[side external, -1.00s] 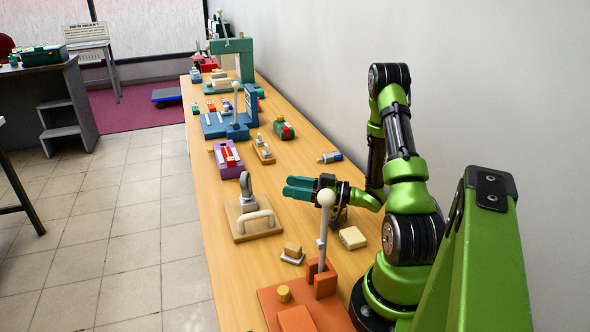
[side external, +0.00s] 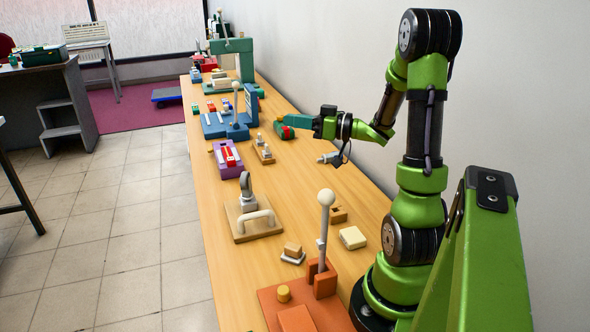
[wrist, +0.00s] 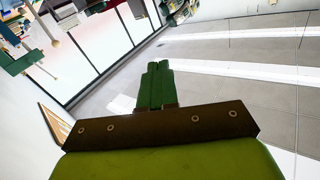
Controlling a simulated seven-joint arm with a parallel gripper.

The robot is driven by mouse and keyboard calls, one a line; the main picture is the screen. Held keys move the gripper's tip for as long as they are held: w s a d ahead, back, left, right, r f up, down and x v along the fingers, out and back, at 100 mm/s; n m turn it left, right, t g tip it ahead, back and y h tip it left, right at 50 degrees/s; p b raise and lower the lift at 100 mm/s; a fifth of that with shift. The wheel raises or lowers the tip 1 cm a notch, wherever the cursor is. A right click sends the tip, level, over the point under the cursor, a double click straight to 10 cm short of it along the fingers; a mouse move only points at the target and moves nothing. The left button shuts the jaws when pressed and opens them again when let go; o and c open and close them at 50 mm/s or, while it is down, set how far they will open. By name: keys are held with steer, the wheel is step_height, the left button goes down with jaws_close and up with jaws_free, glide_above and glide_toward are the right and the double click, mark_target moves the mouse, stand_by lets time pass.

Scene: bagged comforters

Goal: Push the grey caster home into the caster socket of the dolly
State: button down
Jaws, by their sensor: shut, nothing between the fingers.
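The dolly (side external: 240,231) is a light wooden board with a pale arched handle, lying near the table's left edge in the side view. The grey caster (side external: 246,186) stands upright at the board's back part, wheel up. I cannot tell how deep its stem sits in the socket, which is hidden under it. My gripper (side external: 290,121) is raised over the table, farther back and to the right of the dolly, well apart from it. Its teal fingers point left and are shut with nothing between them. In the wrist view the shut fingers (wrist: 157,84) show, but no dolly or caster.
An orange base with a white-knobbed lever (side external: 326,198) stands in front. A cream block (side external: 352,237), an orange-brown block (side external: 338,214) and a small grey-based block (side external: 292,251) lie nearby. A purple fixture (side external: 227,158) and a blue fixture (side external: 225,125) stand farther back.

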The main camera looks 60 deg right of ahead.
steer(key=w+d+f+m+g+h, duration=0.1)
steer(key=w+d+m+g+h, duration=0.2)
steer(key=w+d+m+h, duration=0.35)
steer(key=w+d+m+g+h, duration=0.3)
steer(key=d+g+h, duration=0.1)
steer(key=d, duration=0.5)
steer(key=m+g+y, duration=0.7)
steer(key=g+y, duration=0.1)
steer(key=g, duration=0.3)
glide_above(245, 173)
step_height(245, 173, down, 3)
steer(key=shift+w+f, duration=0.1)
steer(key=shift+f, duration=3.3)
steer(key=shift+f, duration=0.65)
steer(key=shift+r, duration=0.1)
